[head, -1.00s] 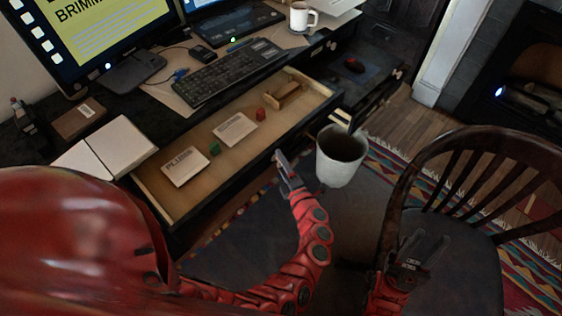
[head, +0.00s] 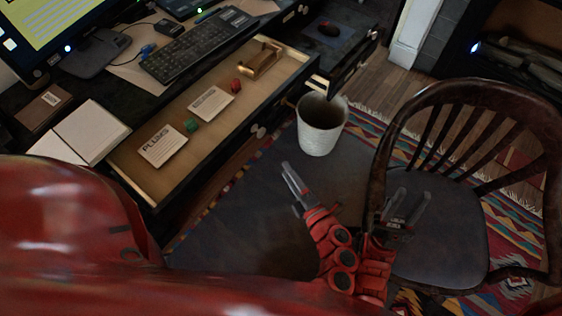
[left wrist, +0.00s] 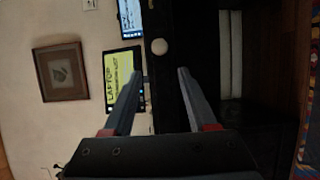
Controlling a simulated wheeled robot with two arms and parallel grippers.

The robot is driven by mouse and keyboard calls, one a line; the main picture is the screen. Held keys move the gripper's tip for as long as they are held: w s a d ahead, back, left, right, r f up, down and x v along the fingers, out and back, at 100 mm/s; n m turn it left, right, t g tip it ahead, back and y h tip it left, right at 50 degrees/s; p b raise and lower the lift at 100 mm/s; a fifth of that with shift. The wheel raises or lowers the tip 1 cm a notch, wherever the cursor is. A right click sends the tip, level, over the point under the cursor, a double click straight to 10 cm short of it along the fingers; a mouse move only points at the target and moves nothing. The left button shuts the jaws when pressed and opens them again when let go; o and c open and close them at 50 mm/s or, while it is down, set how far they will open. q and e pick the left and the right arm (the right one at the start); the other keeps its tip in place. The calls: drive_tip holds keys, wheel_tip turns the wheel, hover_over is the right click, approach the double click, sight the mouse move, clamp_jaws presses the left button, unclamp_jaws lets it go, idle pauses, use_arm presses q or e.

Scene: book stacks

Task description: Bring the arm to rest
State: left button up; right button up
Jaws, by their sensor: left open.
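My left gripper (head: 286,166) is open and empty in the head view. It hangs to the right of the open drawer (head: 215,132), apart from it, and below the white bin (head: 321,130). In the left wrist view its two fingers (left wrist: 158,85) stand apart with nothing between them. Part of my red arm and body covers the lower left of the head view.
The drawer holds two white cards, a green cube (head: 192,125), a red cube (head: 236,86) and a brass-coloured piece (head: 262,58). A wooden chair (head: 440,240) stands at the right. A keyboard (head: 187,53) lies on the desk. A framed picture (left wrist: 61,72) hangs on the wall.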

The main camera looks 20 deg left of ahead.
use_arm(q)
drive_tip(key=shift+s+d, duration=0.2)
drive_tip(key=shift+s, duration=0.05)
idle(0.4)
